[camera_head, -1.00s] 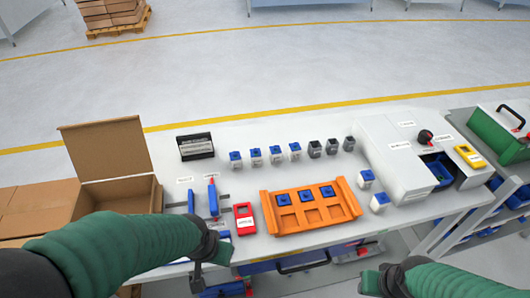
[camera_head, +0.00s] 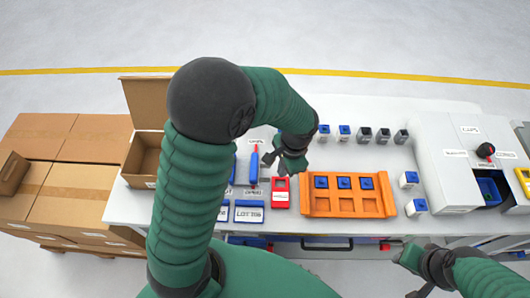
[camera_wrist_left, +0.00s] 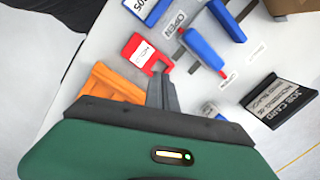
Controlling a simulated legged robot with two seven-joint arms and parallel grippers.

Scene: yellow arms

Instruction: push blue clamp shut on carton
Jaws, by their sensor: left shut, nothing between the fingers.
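Two blue clamp handles stand side by side on the table: the right one (camera_head: 254,168), with a red tip, and the left one, partly behind my arm. In the left wrist view they are a near handle (camera_wrist_left: 203,50) and a far handle (camera_wrist_left: 228,20), beside an OPEN label. My left gripper (camera_head: 268,160) is shut and empty, just right of the right handle; its fingers (camera_wrist_left: 162,90) show apart from the handles in the wrist view. An open cardboard carton (camera_head: 143,158) stands at the table's left end, apart from the handles. My right gripper (camera_head: 406,275) is low at front right, its fingers unclear.
A red HOLD tag (camera_head: 280,193) lies close below my left gripper. An orange tray (camera_head: 347,208) with blue-topped blocks is to the right. A blue-framed lot card (camera_head: 249,211) lies in front. A black job-card holder (camera_wrist_left: 282,100) shows in the wrist view.

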